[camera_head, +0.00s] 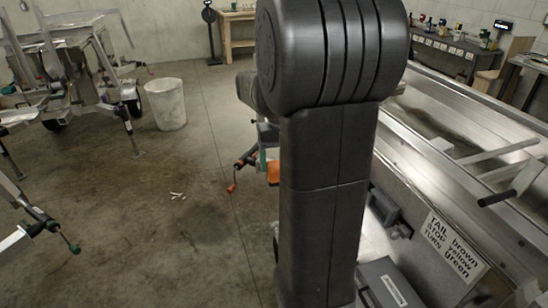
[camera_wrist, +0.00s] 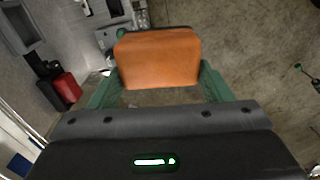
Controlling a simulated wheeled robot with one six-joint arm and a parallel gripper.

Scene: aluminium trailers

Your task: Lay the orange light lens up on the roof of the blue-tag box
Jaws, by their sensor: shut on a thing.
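The orange light lens (camera_wrist: 158,60) is held between the two green fingers of my gripper (camera_wrist: 160,80) in the wrist view. It is a rounded block, and the fingers press on its left and right sides. In the head view a small part of the orange lens (camera_head: 273,172) shows beside my arm, which hides most of my gripper. The lens is in the air, over the concrete floor. I cannot make out a box with a blue tag; a small blue patch (camera_wrist: 18,166) shows at the lower left of the wrist view.
A metal trailer (camera_head: 480,150) stands on the right, with a wiring sign (camera_head: 452,248) on its end. A grey box (camera_head: 388,284) is at the bottom, beside my arm. A white bin (camera_head: 166,104) and another trailer (camera_head: 68,68) stand left. Open floor lies between.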

